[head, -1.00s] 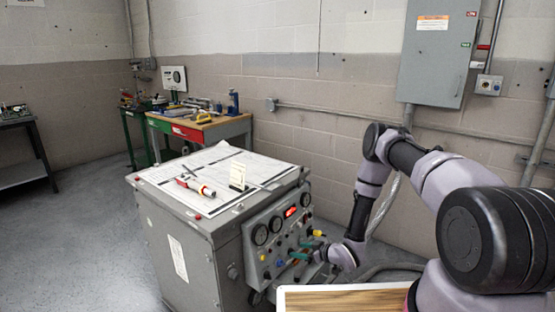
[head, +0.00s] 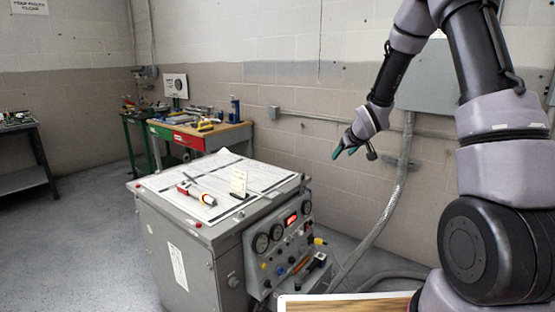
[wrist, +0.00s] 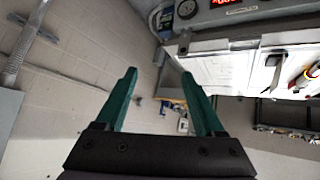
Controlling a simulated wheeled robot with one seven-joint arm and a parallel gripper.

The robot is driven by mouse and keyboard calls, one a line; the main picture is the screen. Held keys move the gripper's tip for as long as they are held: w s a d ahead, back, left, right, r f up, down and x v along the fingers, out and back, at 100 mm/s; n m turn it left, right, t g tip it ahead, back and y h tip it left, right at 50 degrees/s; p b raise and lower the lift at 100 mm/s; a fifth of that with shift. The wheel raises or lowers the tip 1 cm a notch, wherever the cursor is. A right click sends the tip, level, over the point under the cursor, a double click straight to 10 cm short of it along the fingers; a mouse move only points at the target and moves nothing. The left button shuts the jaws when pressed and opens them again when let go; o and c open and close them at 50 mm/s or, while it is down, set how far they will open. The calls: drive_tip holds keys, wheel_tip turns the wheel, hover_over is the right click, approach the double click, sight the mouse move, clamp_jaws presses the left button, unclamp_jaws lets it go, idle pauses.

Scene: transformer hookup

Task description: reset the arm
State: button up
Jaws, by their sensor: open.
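My gripper (head: 349,146) is raised in front of the brick wall, to the right of and above the grey transformer cabinet (head: 185,255) in the head view. Its green fingers are spread apart with nothing between them, as the wrist view (wrist: 160,95) shows. My arm bends up and over from the right side of the picture. The cabinet's front panel (head: 283,248) carries round gauges, a red lit display, and several knobs and plugs. The gripper is clear of the panel and touches nothing.
A workbench (head: 200,137) with tools stands behind. A grey wall box (head: 428,80) and a conduit (head: 390,205) are near my arm. The left floor is clear.

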drive_tip(key=s+d+r+m+h, duration=0.1)
drive_tip(key=s+d+r+m, duration=0.1)
drive_tip(key=s+r, duration=0.7)
drive_tip(key=s+d+r+m, duration=0.2)
drive_tip(key=s+r+m, duration=0.1)
drive_tip(key=s+r, duration=0.6)
drive_tip(key=s+a+r+m, duration=0.1)
drive_tip(key=s+r, duration=0.1)
drive_tip(key=s, duration=0.8)
drive_tip(key=s+a+r+m+g+y, duration=0.1)
drive_tip(key=s+a+r+m, duration=0.1)
drive_tip(key=s, duration=0.8)
drive_tip(key=shift+r+g, duration=0.3)
drive_tip(key=shift+r, duration=0.45)
